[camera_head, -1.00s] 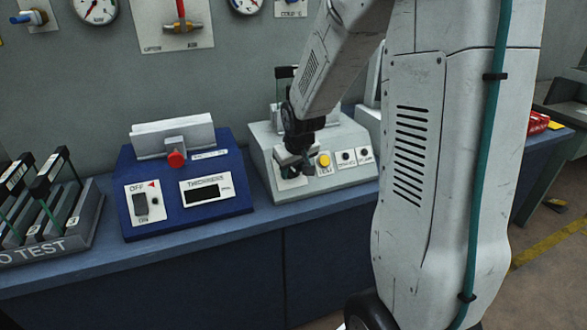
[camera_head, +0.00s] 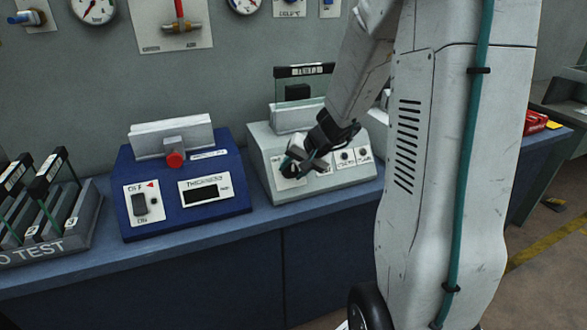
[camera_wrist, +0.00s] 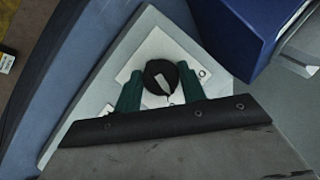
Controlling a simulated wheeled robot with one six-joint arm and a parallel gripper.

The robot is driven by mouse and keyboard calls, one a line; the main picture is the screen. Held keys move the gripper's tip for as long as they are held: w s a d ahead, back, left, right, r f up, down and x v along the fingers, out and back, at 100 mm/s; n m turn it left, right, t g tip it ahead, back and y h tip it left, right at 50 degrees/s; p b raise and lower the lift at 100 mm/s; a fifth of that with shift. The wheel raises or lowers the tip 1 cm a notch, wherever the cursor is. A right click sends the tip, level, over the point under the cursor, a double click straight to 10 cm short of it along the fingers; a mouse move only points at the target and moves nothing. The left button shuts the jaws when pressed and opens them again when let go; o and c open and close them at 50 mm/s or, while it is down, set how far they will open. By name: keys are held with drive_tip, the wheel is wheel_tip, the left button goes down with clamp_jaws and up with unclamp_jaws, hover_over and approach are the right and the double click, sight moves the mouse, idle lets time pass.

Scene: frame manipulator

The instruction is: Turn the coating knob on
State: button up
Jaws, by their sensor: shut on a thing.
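The coating knob (camera_wrist: 160,78) is a round black knob with a pale pointer mark, on a white plate on the sloped face of a light grey machine (camera_head: 262,165). In the wrist view my gripper (camera_wrist: 160,90) has its two green fingers on either side of the knob, shut on it. In the head view my gripper (camera_head: 295,165) is at the left of the machine's front panel and hides most of the knob. The yellow button seen earlier on that panel is hidden behind my gripper. A framed glass plate (camera_head: 304,72) stands at the back of the machine.
A blue thickness device (camera_head: 225,205) with a red knob (camera_head: 175,159) and an off/on switch (camera_head: 140,205) stands just left. A rack (camera_head: 75,235) of framed plates is at the far left. Gauges and valves line the wall. The bench front strip is clear.

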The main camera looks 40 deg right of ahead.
drive_tip(key=shift+s+f+m+t+y, duration=0.1)
drive_tip(key=shift+m+t+y, duration=0.45)
drive_tip(key=shift+m, duration=0.95)
drive_tip(key=shift+t, duration=0.25)
drive_tip(key=o, duration=1)
drive_tip(key=shift+c, duration=0.2)
drive_tip(key=v, duration=0.7)
drive_tip(key=shift+s+r, duration=0.25)
drive_tip(key=shift+r, duration=0.05)
drive_tip(key=shift+m, duration=0.3)
